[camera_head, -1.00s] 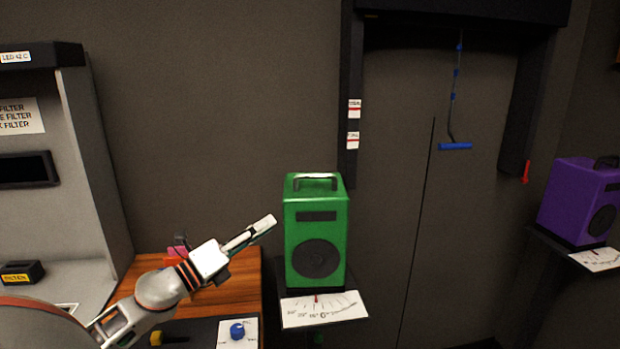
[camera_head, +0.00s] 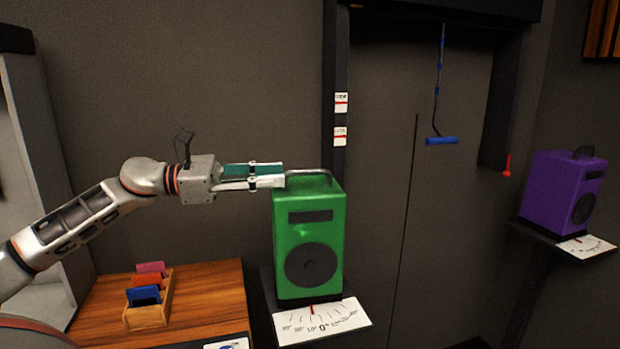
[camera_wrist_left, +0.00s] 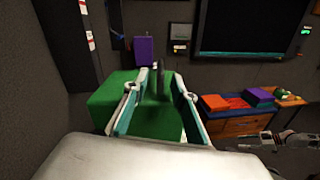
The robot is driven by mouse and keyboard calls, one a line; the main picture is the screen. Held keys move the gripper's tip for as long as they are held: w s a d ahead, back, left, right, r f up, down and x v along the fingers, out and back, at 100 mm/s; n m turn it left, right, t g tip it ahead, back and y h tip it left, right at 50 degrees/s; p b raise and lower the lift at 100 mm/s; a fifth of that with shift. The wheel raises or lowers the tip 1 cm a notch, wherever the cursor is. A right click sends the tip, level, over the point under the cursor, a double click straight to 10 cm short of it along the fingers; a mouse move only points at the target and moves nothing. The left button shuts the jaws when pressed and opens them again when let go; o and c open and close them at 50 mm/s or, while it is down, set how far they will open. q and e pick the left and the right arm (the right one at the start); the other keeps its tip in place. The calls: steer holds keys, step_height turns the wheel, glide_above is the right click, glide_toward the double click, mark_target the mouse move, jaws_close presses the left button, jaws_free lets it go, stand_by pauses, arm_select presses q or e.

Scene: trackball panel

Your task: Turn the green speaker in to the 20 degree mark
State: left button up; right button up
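The green speaker (camera_head: 308,235) stands upright on a small dark stand, with a grey handle on top. A white scale card (camera_head: 322,322) lies at its front foot, and a red pointer (camera_head: 311,309) shows near the 0 label; its exact reading is too small to tell. My left gripper (camera_head: 280,175) reaches in from the left at handle height. In the left wrist view its two fingers (camera_wrist_left: 158,98) are spread above the green top (camera_wrist_left: 112,90), with the handle (camera_wrist_left: 158,78) between them. Contact with the handle cannot be told. A grey arm part, probably my right gripper (camera_wrist_left: 262,142), shows small and unclear.
A purple speaker (camera_head: 562,190) stands on its own stand at the right. A blue bar (camera_head: 441,141) hangs in the dark frame behind. A wooden table (camera_head: 215,290) with a box of coloured cards (camera_head: 150,312) is at the lower left.

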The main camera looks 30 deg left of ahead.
mark_target(301, 171)
arm_select(q)
steer(key=shift+w+d, duration=0.25)
steer(key=shift+d, duration=0.15)
steer(key=shift+x, duration=0.8)
steer(key=shift+w+d+r, duration=0.15)
steer(key=shift+w+d, duration=0.25)
steer(key=shift+w, duration=0.05)
steer(key=shift+w+d, duration=0.45)
steer(key=shift+p+x, duration=0.75)
steer(key=shift+w+d+p, duration=0.3)
steer(key=shift+w+d, duration=0.15)
steer(key=shift+d, duration=0.05)
arm_select(e)
steer(key=shift+w+d+r, duration=0.1)
steer(key=shift+w+r, duration=0.2)
steer(key=shift+r, duration=0.45)
steer(key=shift+w+r, duration=0.25)
steer(key=shift+r, duration=0.5)
arm_select(q)
jaws_close()
arm_select(e)
steer(key=shift+s+f, duration=0.1)
